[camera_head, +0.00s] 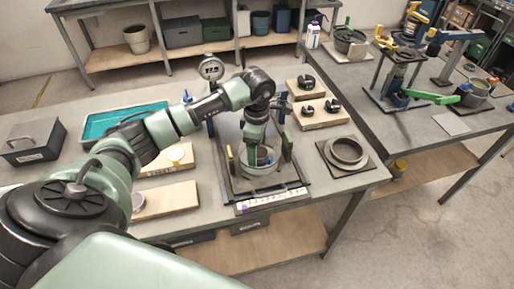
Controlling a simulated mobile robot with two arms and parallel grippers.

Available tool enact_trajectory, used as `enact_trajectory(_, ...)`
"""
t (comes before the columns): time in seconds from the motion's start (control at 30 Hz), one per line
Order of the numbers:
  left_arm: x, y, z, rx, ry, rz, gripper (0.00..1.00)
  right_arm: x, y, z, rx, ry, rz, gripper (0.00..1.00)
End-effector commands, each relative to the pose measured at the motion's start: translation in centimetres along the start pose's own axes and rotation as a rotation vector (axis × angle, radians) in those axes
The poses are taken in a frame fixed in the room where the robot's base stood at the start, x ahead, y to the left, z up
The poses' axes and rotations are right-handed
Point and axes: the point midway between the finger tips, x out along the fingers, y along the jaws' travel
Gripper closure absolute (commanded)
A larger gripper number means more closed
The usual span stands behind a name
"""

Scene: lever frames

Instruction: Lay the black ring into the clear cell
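A clear, round, bowl-like cell (262,169) stands in the dark lever frame on the bench. My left gripper (261,155) points down over this cell, with its tip at or inside the rim. Its fingers are too small and partly hidden to tell if they are open or shut. I cannot tell if a ring is between them. Small black round pieces sit on the wooden blocks to the right, one on the rear block (306,82) and two on the front block (320,122); I cannot tell which is the black ring. My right gripper is not in view.
A grey ring (346,151) lies on a dark plate right of the frame. A dial gauge (211,68) stands behind my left arm. A teal tray (107,124) and a grey box (32,140) are at left. A labelled strip (270,200) lies at the bench's front.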

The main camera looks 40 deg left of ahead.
Motion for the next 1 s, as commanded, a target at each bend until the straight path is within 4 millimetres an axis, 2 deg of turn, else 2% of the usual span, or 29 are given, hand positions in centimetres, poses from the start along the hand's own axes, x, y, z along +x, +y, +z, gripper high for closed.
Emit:
enact_trajectory(0.17,-0.8,0.1,0.0,0.000,-0.001,0.002,0.22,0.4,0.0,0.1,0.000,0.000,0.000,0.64)
enact_trajectory(0.4,-4.8,0.1,0.0,0.000,-0.002,0.005,0.22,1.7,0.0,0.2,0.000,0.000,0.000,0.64)
enact_trajectory(0.6,-7.3,0.1,0.0,0.000,0.000,0.002,0.22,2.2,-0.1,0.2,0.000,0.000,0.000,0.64)
enact_trajectory(1.0,-7.8,0.0,0.0,0.000,0.000,0.000,0.22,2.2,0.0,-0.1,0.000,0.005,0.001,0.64)
